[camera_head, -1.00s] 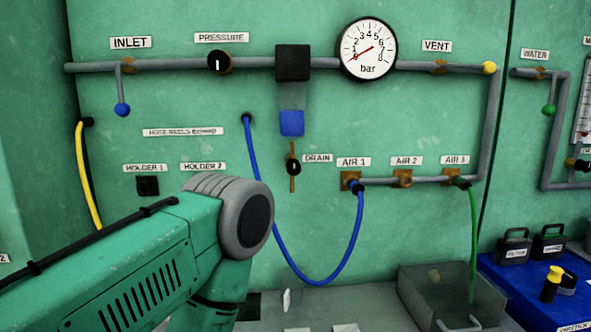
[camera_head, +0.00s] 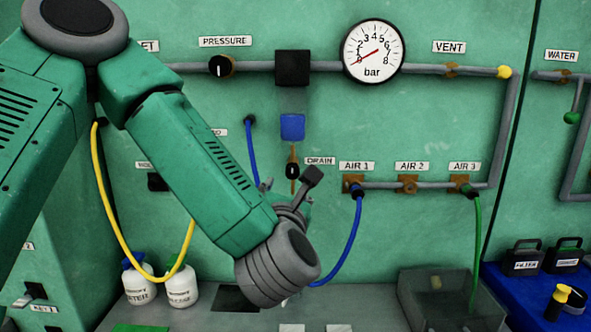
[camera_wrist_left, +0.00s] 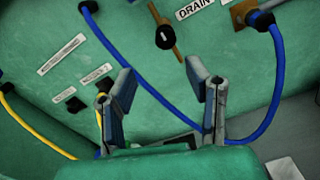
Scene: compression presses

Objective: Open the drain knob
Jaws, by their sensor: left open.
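The drain knob (camera_head: 292,170) is a small black knob on a brass fitting, below the blue filter bowl (camera_head: 292,127) and left of the DRAIN label (camera_head: 320,161). In the left wrist view the drain knob (camera_wrist_left: 165,38) shows a white mark and lies beyond the fingers, near the top centre. My left gripper (camera_wrist_left: 168,82) is open and empty, its two fingers spread apart below the knob in that picture. In the head view the left gripper (camera_head: 290,186) is partly hidden by its wrist, just below the knob; contact cannot be told. My right gripper is not in view.
A blue hose (camera_head: 350,240) hangs from AIR 1 and loops behind my left wrist to a hole in the panel. A green hose (camera_head: 474,240) drops into a grey bin (camera_head: 420,290). A pressure gauge (camera_head: 373,51) and a grey pipe (camera_head: 430,187) sit on the panel.

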